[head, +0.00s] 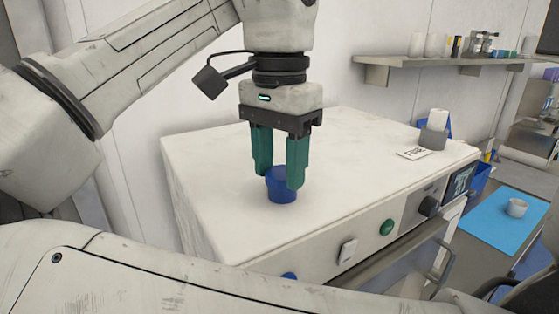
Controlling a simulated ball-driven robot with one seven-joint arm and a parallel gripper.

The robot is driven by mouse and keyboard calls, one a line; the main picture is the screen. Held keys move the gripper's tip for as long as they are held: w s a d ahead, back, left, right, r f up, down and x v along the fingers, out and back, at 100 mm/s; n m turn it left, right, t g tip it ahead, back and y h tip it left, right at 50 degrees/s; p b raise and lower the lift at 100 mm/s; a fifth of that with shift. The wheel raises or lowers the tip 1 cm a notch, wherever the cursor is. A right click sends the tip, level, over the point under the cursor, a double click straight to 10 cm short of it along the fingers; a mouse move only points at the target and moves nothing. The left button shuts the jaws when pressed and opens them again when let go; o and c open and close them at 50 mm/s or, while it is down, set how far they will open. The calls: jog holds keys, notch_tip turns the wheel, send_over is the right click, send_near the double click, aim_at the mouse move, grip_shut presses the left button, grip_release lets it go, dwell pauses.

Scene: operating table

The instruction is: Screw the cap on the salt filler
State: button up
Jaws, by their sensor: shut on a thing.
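My gripper (279,180) points straight down over the white top of a boxy appliance (350,150). Its two green fingers are shut on a blue, cup-shaped piece (282,192), which looks like the cap. The cap is upright, with its upper part between the fingertips. Its lower end is at or just above the white surface; I cannot tell whether it touches. I cannot make out a salt filler opening; anything directly beneath the cap is hidden by it.
A grey holder with a white roll (434,132) and a label card (413,153) stand at the top's back right. The rest of the top is clear. A shelf (400,61) hangs behind.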

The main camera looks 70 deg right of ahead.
jog(key=o, duration=1.1)
jog(key=n, duration=0.6)
jog(key=shift+s+n, duration=0.25)
jog(key=shift+n, duration=0.15)
jog(key=n, duration=0.7)
jog(key=shift+s+d, duration=0.15)
